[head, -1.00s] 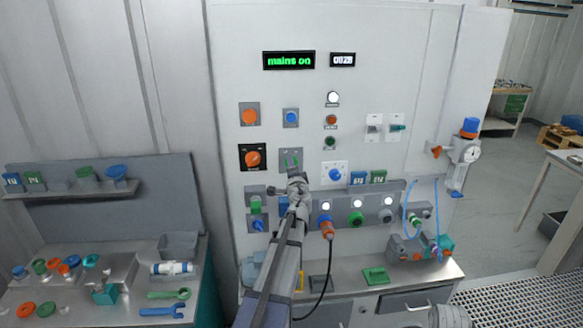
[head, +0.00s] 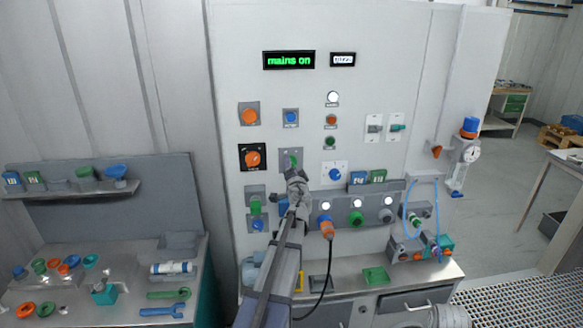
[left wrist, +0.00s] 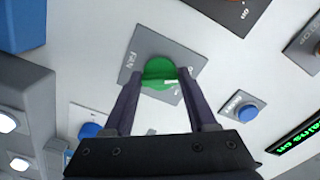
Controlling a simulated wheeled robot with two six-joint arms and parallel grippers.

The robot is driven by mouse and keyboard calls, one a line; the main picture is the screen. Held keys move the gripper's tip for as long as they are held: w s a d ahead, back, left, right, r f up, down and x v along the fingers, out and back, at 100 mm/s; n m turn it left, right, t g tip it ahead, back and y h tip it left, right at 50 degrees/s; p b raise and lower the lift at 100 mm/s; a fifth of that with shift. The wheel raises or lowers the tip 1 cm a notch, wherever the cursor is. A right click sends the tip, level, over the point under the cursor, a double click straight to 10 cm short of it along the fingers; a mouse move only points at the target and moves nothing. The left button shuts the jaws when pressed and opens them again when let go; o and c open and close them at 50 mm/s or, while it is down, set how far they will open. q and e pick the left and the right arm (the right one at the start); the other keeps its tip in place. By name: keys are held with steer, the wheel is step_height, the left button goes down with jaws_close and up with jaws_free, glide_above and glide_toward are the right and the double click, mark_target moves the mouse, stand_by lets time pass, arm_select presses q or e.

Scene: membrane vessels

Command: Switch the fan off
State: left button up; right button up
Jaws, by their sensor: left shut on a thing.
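The fan switch is a round green knob (left wrist: 158,70) on a grey plate (left wrist: 192,62) marked FAN, seen in the left wrist view. A pale mark shows on the knob's lower right part. In the head view the plate (head: 291,145) is on the upright panel, with the green knob (head: 291,158) partly hidden by my gripper. My left gripper (left wrist: 161,76) is shut on the knob, one finger at each side. It also shows in the head view (head: 293,174). My right gripper is not in view.
A blue button (head: 291,117) is above the fan plate, and an orange rotary switch (head: 253,158) is to its left. A blue knob (head: 335,174) is to the right. The display (head: 289,60) reads "mains on". A dark cable (head: 330,265) hangs below.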

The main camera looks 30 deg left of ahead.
arm_select(q)
steer(key=o, duration=1.4)
steer(key=shift+c, duration=0.2)
steer(key=v, duration=0.8)
